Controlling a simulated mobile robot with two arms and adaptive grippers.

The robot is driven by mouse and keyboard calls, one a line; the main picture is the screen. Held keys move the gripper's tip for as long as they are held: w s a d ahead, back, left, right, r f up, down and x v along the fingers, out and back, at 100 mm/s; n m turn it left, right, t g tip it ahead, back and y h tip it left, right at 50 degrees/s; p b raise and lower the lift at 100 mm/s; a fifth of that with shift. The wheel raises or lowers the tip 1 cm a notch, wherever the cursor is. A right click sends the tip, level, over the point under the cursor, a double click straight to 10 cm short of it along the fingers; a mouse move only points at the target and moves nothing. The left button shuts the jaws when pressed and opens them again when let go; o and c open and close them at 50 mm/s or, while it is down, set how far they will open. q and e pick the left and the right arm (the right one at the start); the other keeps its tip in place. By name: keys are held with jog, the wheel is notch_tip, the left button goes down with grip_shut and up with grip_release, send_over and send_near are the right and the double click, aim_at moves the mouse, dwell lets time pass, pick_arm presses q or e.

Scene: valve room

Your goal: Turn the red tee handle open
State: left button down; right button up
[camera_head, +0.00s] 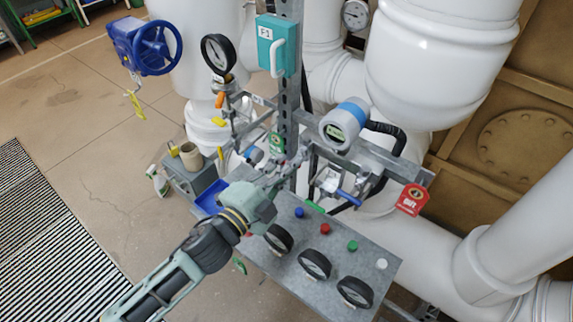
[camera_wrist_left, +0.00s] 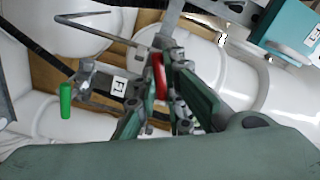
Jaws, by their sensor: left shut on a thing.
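The red tee handle (camera_wrist_left: 158,76) shows as a short red bar in the left wrist view, between the fingers of my left gripper (camera_wrist_left: 160,98). The gripper is shut on it, and the fingers cover part of the handle. In the head view my left gripper (camera_head: 280,178) reaches the pipework at the vertical metal post (camera_head: 289,100). The handle is hidden behind the gripper there. My right gripper is not in view.
A panel (camera_head: 330,240) with gauges and coloured buttons lies under my left arm. A blue-topped meter (camera_head: 344,122) and a blue lever (camera_head: 348,197) are to the right. A teal box (camera_head: 277,45) is above. A green handle (camera_wrist_left: 66,100) is left in the wrist view.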

pick_arm(q)
jog(key=n+p, duration=0.4)
jog(key=n, duration=0.8)
jog(key=shift+f+n, duration=0.1)
jog(key=shift+n, duration=0.2)
dwell(0.4)
jog(key=c, duration=1.8)
grip_release()
jog(key=shift+c, duration=0.2)
jog(key=v, duration=1.2)
